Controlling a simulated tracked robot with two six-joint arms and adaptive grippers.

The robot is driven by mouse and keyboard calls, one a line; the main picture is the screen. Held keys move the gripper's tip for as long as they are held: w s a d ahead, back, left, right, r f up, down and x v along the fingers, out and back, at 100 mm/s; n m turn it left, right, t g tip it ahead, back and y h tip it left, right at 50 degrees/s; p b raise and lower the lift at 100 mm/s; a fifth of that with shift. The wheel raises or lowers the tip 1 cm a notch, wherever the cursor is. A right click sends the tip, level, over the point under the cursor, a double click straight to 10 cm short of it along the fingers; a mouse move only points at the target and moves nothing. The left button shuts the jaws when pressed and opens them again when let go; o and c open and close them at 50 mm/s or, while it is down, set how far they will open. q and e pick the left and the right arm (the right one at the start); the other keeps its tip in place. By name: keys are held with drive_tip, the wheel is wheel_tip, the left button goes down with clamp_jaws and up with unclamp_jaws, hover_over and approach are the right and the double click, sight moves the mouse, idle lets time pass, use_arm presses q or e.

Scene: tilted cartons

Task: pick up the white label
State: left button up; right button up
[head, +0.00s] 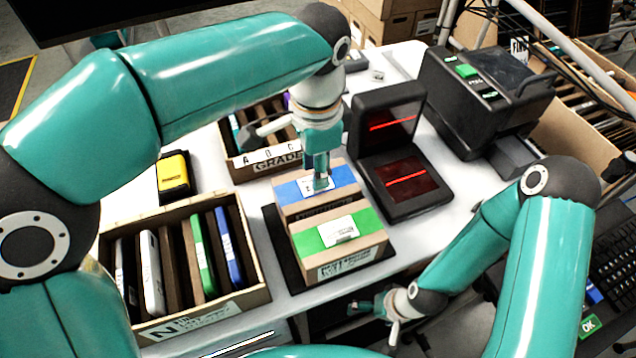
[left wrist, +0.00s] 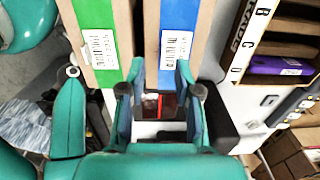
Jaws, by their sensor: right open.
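Two cartons stand side by side on a dark mat (head: 278,237). The far carton has a blue stripe (head: 341,175) with a white label (head: 307,187). The near carton has a green stripe (head: 365,226) with another white label (head: 338,231). My left gripper (head: 320,186) points down over the blue-striped carton, its tips close to that label and partly hiding it. In the left wrist view its fingers (left wrist: 158,75) are apart, and the labels show on the blue stripe (left wrist: 175,48) and green stripe (left wrist: 98,47). Contact is unclear. My right gripper (head: 374,312) is open and empty, low at the table's front.
A bin of upright cases (head: 262,290) stands at the front left and a graded bin (head: 245,172) behind. A black scanner with red lines (head: 428,205) stands right of the cartons, a black printer (head: 490,95) beyond. A yellow-black device (head: 173,172) lies left.

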sight(305, 184)
use_arm(q)
drive_tip(key=shift+w+a+f, duration=0.1)
drive_tip(key=shift+w+f, duration=0.05)
drive_tip(key=shift+f, duration=1.2)
drive_tip(key=shift+w+f, duration=0.15)
drive_tip(key=shift+f, duration=1.2)
drive_tip(key=shift+c, duration=0.2)
clamp_jaws()
